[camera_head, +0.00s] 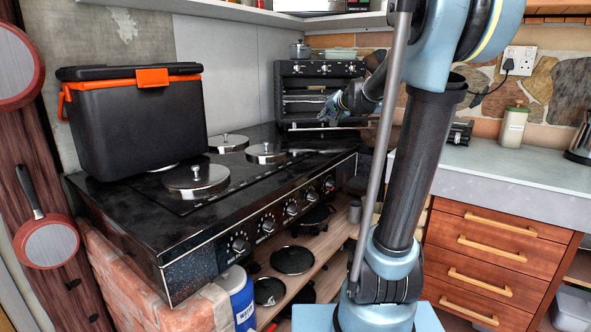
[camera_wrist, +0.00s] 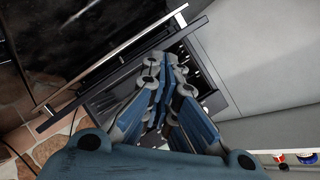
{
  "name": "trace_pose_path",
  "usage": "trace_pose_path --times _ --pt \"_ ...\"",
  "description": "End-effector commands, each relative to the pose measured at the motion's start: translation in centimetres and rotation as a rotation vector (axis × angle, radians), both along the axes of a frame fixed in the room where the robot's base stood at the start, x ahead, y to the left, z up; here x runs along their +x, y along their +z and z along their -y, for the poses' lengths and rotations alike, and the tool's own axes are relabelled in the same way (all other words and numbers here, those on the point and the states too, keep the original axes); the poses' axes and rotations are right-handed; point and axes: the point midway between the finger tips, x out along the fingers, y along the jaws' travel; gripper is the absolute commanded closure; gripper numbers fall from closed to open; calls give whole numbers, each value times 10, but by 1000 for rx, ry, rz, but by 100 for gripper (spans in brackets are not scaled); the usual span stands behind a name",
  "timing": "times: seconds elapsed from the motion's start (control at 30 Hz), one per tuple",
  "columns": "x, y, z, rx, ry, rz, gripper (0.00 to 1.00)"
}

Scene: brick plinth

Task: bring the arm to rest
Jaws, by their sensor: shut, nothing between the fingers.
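My gripper (camera_head: 332,108) is up in the air in front of the small black oven (camera_head: 297,90) at the back of the stove top in the head view. In the wrist view my gripper (camera_wrist: 170,62) has its blue-grey fingers drawn together, shut and empty. Behind the fingers a dark panel with a long metal bar (camera_wrist: 118,58) shows, probably the small oven's front and handle. Part of that dark front is hidden by the fingers.
A black cooler box (camera_head: 135,125) with an orange latch stands on the black stove (camera_head: 250,215), beside several lidded burners. A worktop (camera_head: 500,175) with a lidded jar (camera_head: 514,126) lies at right, above wooden drawers (camera_head: 500,255). Pans (camera_head: 47,240) hang at left.

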Motion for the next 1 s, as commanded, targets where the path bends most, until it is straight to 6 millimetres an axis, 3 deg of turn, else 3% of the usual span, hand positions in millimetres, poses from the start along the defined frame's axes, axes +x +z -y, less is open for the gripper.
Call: trace_pose_path --times 0.03,0.27,0.5,0.87,1.0 --pt "-20 -9 0 -46 17 -17 100" --pt "-103 -58 9 -263 86 -107 100" --pt "-186 -114 32 -488 136 -211 100" --pt "-280 -183 77 -761 168 -354 100" --pt "-331 -225 76 -748 231 -494 100"
